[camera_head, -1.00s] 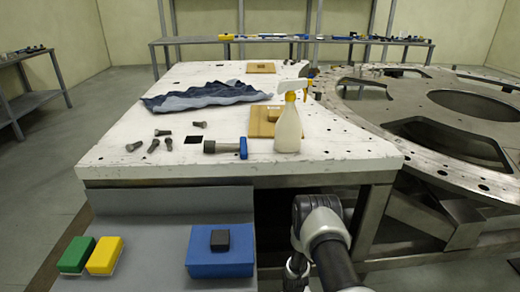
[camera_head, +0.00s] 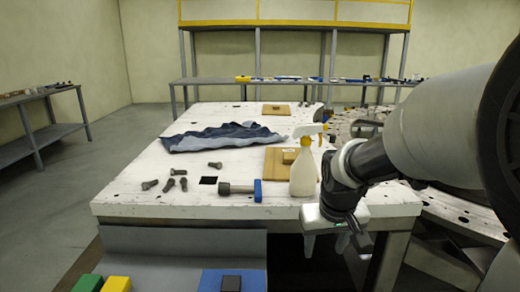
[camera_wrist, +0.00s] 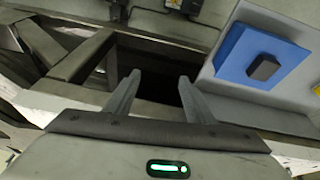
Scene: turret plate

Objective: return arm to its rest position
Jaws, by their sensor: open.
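My gripper (camera_head: 335,243) hangs at the front edge of the white table in the head view, pointing down, just right of and below the spray bottle. My arm comes in from the right. In the wrist view my gripper (camera_wrist: 155,88) has its two fingers apart with nothing between them. Below it are a dark gap and the metal table frame (camera_wrist: 80,55).
The white table (camera_head: 140,203) holds a spray bottle (camera_head: 304,172), wooden blocks (camera_head: 276,163), a blue cloth (camera_head: 225,137), several bolts (camera_head: 150,185) and a blue-ended tool (camera_head: 240,189). A blue box (camera_wrist: 240,55) with a black block (camera_wrist: 263,67) sits on a grey shelf. The turret plate is partly hidden by my arm.

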